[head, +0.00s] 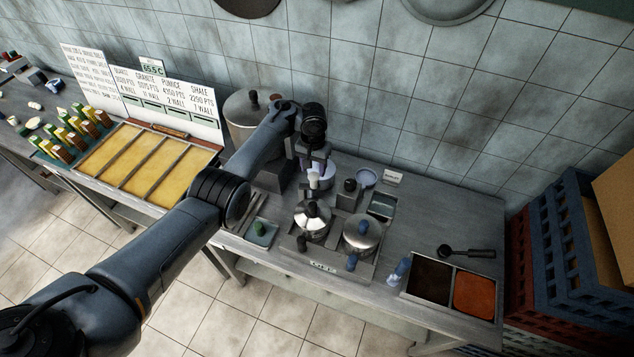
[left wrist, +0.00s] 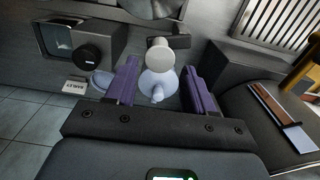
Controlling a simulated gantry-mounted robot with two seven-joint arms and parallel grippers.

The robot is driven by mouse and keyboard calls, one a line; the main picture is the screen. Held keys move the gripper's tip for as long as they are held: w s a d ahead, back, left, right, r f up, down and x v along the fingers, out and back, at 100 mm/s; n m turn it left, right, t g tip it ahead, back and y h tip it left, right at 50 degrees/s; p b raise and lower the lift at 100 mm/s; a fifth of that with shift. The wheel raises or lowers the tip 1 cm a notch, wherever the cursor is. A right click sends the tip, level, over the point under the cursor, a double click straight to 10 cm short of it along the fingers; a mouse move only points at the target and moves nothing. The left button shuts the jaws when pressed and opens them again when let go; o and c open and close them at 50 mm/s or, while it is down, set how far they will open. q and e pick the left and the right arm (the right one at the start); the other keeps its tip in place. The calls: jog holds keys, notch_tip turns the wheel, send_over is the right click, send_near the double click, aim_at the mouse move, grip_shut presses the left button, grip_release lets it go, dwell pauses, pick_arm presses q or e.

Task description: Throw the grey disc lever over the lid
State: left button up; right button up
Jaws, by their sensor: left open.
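My left gripper (head: 315,168) reaches down at the back of the steel counter. In the left wrist view its two purple fingers (left wrist: 160,88) are apart. A pale grey disc (left wrist: 159,50) on a rounded pale base lies between them, with gaps on both sides; I take it for the disc lever. The disc (head: 314,181) also shows just below the gripper in the head view. Which lid belongs to the lever I cannot tell.
A large pot (head: 241,125) stands behind my left arm. A dark box with a black knob (head: 350,187) is just right of the gripper. Two filled bins (head: 452,284) and a black scoop (head: 468,253) lie farther right. Blue crates (head: 560,235) stand beyond the counter.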

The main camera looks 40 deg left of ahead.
aim_at(314, 176)
pick_arm(q)
notch_tip(314, 176, down, 7)
jog(key=shift+f+b, duration=0.15)
jog(key=shift+b, duration=1)
grip_shut()
